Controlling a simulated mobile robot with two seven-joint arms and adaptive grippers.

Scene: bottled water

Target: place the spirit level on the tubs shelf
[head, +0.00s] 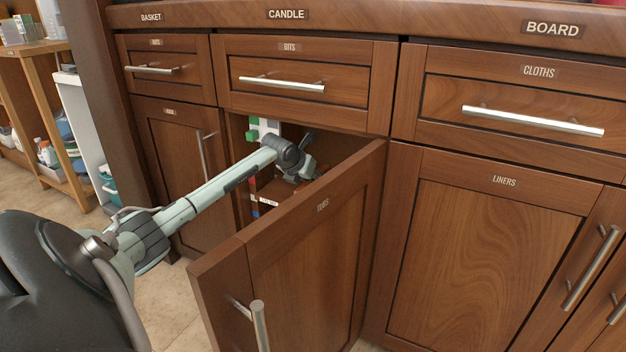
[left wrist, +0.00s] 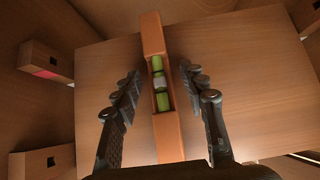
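The spirit level (left wrist: 166,134), an orange-brown bar with a green vial, lies lengthwise between the fingers of my left gripper (left wrist: 160,82) in the left wrist view. The fingers are open, with a visible gap on each side of it. A flat wooden board (left wrist: 105,70) is behind it; I cannot tell whether the level touches it. In the head view my left gripper (head: 303,170) is inside the open cabinet behind the door labelled TUBS (head: 330,250). The level cannot be made out there, and the door hides much of the interior. My right gripper is not in view.
The open door stands out in front, close to my left arm. Green-and-white items (head: 264,128) are in the cabinet's upper part, and a small white label (head: 268,201) shows lower inside. Closed drawers and the LINERS door (head: 480,250) flank the opening.

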